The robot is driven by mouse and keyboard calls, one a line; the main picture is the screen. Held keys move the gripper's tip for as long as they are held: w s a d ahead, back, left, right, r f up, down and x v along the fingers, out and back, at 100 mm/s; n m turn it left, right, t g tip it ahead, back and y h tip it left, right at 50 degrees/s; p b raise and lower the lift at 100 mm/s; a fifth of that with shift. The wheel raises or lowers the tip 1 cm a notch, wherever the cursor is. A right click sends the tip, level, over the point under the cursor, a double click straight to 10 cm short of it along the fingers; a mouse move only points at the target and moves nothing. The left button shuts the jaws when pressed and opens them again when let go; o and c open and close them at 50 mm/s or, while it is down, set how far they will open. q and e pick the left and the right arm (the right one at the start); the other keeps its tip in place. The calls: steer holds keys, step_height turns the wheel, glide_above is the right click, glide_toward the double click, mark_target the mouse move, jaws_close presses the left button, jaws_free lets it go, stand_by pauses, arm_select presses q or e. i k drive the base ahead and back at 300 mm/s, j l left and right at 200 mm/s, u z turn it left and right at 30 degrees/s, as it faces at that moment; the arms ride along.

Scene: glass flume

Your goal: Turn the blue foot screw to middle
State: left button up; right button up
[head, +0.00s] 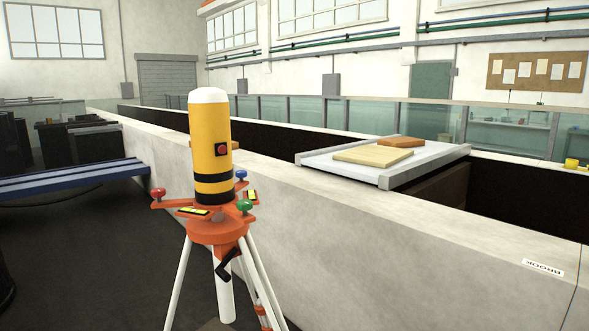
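The blue foot screw (241,175) sits at the back right of the orange tripod head (215,231), partly behind the instrument. A red foot screw (158,193) is on the left arm of the head and a green foot screw (244,206) is at the front right. A yellow cylinder with black bands and a white cap (209,130) stands upright on the head. Two yellow-and-black level vials (193,212) lie on the head, the other one near the blue screw (252,196). Neither of my grippers shows in the head view.
White tripod legs (178,280) spread to the floor, with a black crank (226,266) below the head. A long pale concrete wall (400,250) runs close behind at right. A board with two slabs (372,156) bridges the channel. A blue bench (70,180) stands left.

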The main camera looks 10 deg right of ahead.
mark_target(241, 174)
steer(key=i+l, duration=0.6)
steer(key=l, duration=0.25)
steer(key=i+l, duration=0.25)
steer(key=l, duration=0.15)
